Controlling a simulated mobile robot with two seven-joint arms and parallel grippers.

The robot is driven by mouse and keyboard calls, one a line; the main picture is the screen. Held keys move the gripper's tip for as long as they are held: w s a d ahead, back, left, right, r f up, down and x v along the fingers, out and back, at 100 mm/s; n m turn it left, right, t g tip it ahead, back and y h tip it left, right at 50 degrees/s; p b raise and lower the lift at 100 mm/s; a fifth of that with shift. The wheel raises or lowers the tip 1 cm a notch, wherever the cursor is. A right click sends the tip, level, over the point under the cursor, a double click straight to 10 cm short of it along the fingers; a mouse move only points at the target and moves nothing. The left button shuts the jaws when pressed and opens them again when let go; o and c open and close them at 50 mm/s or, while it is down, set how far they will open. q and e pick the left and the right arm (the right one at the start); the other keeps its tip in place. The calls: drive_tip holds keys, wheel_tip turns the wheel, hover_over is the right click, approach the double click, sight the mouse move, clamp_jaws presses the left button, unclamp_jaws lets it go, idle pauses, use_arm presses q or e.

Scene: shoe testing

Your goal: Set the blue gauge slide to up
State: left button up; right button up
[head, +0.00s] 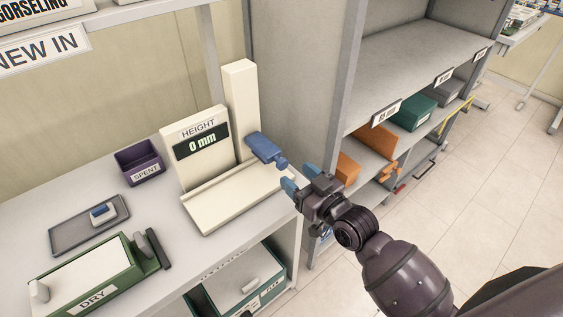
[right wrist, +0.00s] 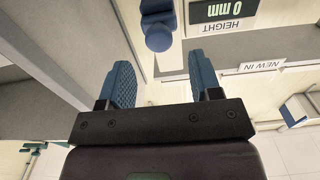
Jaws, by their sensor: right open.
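The height gauge (head: 203,146) is a cream stand on the table with a tall post (head: 241,100) and a display reading 0 mm. Its blue slide (head: 265,148) sits low on the post, with a rounded knob at its end toward my gripper. My right gripper (head: 298,178) is open and empty, just right of and below the knob, with blue fingertips apart from it. In the right wrist view the slide's knob (right wrist: 159,38) shows beyond the gap between the open fingers (right wrist: 163,85). My left gripper is not in view.
A purple SPENT bin (head: 139,163), a grey tray (head: 88,225) with a small blue-and-white item, and a green DRY box (head: 95,280) stand on the table to the left. A grey shelf unit (head: 415,62) with orange and green boxes stands at the right, close to my gripper.

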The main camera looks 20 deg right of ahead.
sight(284, 165)
drive_tip(key=shift+x, duration=2.95)
drive_tip(key=shift+c, duration=0.3)
drive_tip(key=shift+w, duration=0.1)
clamp_jaws()
